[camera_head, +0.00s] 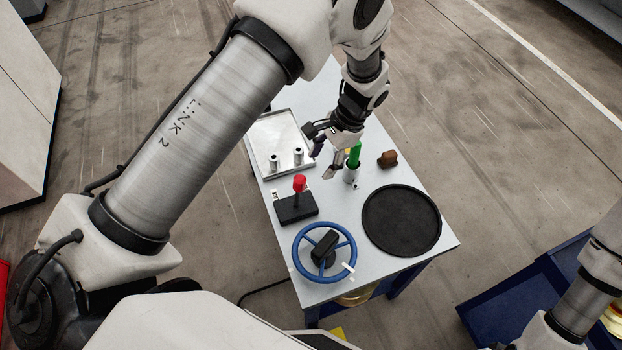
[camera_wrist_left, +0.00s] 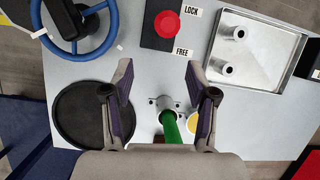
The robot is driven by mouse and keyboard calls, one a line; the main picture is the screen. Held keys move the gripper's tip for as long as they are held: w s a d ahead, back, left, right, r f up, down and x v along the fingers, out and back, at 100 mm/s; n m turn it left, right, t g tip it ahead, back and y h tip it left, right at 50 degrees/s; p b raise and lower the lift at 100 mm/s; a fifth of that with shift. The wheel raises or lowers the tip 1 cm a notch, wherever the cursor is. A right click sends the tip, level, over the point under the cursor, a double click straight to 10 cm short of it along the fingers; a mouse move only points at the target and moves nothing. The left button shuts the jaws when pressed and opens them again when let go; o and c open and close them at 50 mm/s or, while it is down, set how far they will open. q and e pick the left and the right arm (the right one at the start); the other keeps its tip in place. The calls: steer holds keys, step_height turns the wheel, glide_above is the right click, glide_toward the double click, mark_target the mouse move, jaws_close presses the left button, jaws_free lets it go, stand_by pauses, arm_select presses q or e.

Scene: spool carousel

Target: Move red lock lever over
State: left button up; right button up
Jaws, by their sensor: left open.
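The lock lever has a red knob (camera_head: 299,183) on a dark stem, standing up from a black base (camera_head: 296,208) on the table. In the left wrist view the red knob (camera_wrist_left: 167,24) is at the top centre, beside the labels LOCK (camera_wrist_left: 192,12) and FREE (camera_wrist_left: 183,52). I cannot tell exactly which label the lever stands at. My left gripper (camera_head: 324,162) is open and empty, up and to the right of the knob in the head view and apart from it. Its spread fingers (camera_wrist_left: 158,85) point towards the lever in the wrist view. My right gripper is out of frame.
A green rod (camera_head: 354,155) stands in a metal holder (camera_head: 350,176) close to my left gripper. A silver tray (camera_head: 272,133) with two posts, a blue handwheel (camera_head: 299,239), a black round plate (camera_head: 401,220) and a brown piece (camera_head: 387,158) share the table.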

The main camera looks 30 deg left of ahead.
arm_select(q)
steer(key=v, duration=0.4)
steer(key=shift+s+r, duration=0.1)
steer(key=shift+r+n, duration=0.1)
steer(key=shift+n, duration=0.2)
steer(key=c, duration=0.7)
steer(key=w, duration=0.1)
steer(key=w+r+n, duration=0.1)
steer(key=shift+w+d+r+h, duration=0.1)
steer(key=shift+w+r+h, duration=0.2)
jaws_close()
steer(key=n+p, duration=0.2)
steer(key=p, duration=0.4)
glide_toward(297, 194)
steer(key=shift+w+a+f, duration=0.5)
steer(key=shift+w+f, duration=0.3)
steer(key=shift+f, duration=1.1)
steer(key=shift+h, duration=0.4)
steer(key=shift+w+a, duration=0.1)
